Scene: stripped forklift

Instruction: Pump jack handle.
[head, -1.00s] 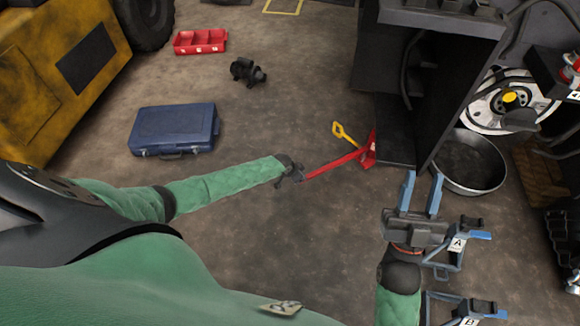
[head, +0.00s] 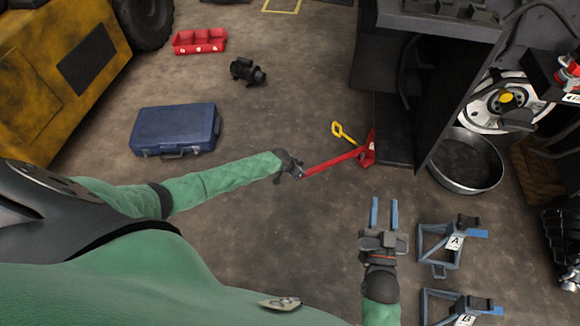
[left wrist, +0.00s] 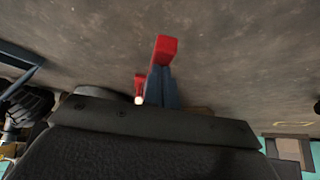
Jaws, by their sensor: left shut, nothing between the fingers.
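The red jack (head: 367,152) sits on the floor beside the dark forklift frame. Its long red handle (head: 332,163) reaches left, low over the floor. My left gripper (head: 299,173) is at the free end of the handle; its fingers are small and hard to see there. In the left wrist view the blue fingers (left wrist: 160,88) are together, with nothing between them, and a red piece (left wrist: 165,50) shows right at their tips. Whether they touch it I cannot tell. My right gripper (head: 384,213) is open and empty, over the floor left of the jack stands.
Two blue jack stands, A (head: 440,244) and B (head: 455,307), stand at lower right. A metal pan (head: 467,185) lies near the wheel. A yellow-handled tool (head: 343,133) lies by the jack. A blue case (head: 174,128) and red tray (head: 200,41) lie left. The middle floor is clear.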

